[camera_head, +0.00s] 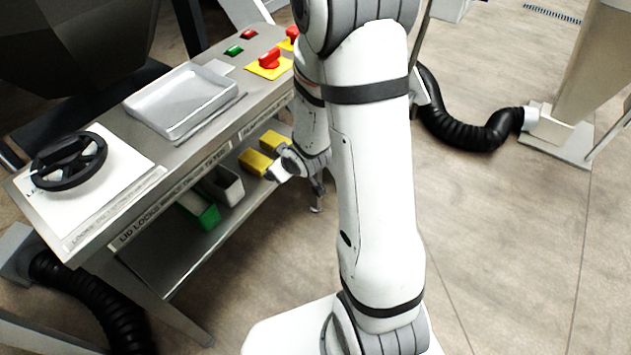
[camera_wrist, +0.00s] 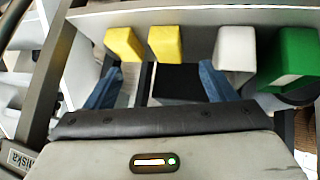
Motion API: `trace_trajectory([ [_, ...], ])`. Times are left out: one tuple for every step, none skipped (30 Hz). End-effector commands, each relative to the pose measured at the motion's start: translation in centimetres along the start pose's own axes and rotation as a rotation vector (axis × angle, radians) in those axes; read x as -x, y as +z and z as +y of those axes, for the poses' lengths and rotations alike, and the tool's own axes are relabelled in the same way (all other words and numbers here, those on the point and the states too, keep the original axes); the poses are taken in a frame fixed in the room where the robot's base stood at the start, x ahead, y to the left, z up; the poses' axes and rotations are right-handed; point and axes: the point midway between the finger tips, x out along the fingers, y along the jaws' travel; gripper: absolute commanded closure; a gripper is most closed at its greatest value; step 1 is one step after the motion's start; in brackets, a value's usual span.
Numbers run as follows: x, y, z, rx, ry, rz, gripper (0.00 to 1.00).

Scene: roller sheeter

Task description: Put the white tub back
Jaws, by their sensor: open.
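The white tub (camera_head: 226,187) stands on the lower shelf of the bench, between a green tub (camera_head: 203,212) and the yellow blocks. In the wrist view the white tub (camera_wrist: 235,48) is upper right, just beyond the right finger's tip. My gripper (camera_wrist: 158,78) is open, with its two blue fingers spread and nothing held between them. In the wrist view the fingers point towards the yellow blocks and the white tub. In the head view my wrist is beside the shelf's right end, and the fingertips are not clear there.
Two yellow blocks (camera_head: 263,152) stand on the lower shelf (camera_head: 190,248). The bench top above carries a black handwheel (camera_head: 70,160), a shallow white tray (camera_head: 180,100) and red and green buttons. A black hose (camera_head: 465,130) lies on the floor at right. Open floor is at right.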

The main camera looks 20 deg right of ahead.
Motion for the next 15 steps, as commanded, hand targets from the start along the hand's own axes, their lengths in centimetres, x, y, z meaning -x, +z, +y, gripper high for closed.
trace_trajectory([
  [2.0, -0.5, 0.8, -0.027, 0.025, -0.046, 0.22],
  [3.0, -0.5, 1.0, -0.046, 0.035, -0.081, 0.22],
  [4.6, -0.4, 1.3, -0.076, 0.048, -0.127, 0.22],
  [5.7, -0.3, 1.5, -0.098, 0.057, -0.161, 0.22],
  [7.0, -0.1, 1.6, -0.121, 0.064, -0.194, 0.22],
  [8.6, 0.1, 1.7, -0.149, 0.079, -0.238, 0.22],
  [9.9, 0.2, 1.4, -0.176, 0.07, -0.269, 0.22],
  [11.3, 0.4, 1.2, -0.203, 0.068, -0.3, 0.22],
  [13.1, 0.7, 0.9, -0.238, 0.067, -0.342, 0.22],
  [14.4, 1.0, 0.6, -0.265, 0.066, -0.373, 0.22],
  [15.8, 1.2, 0.3, -0.29, 0.063, -0.401, 0.22],
  [17.5, 1.6, -0.3, -0.324, 0.057, -0.439, 0.22],
  [18.7, 1.9, -0.7, -0.345, 0.051, -0.465, 0.22],
  [19.8, 2.1, -1.1, -0.368, 0.045, -0.489, 0.22],
  [21.2, 2.4, -1.7, -0.392, 0.035, -0.518, 0.22],
])
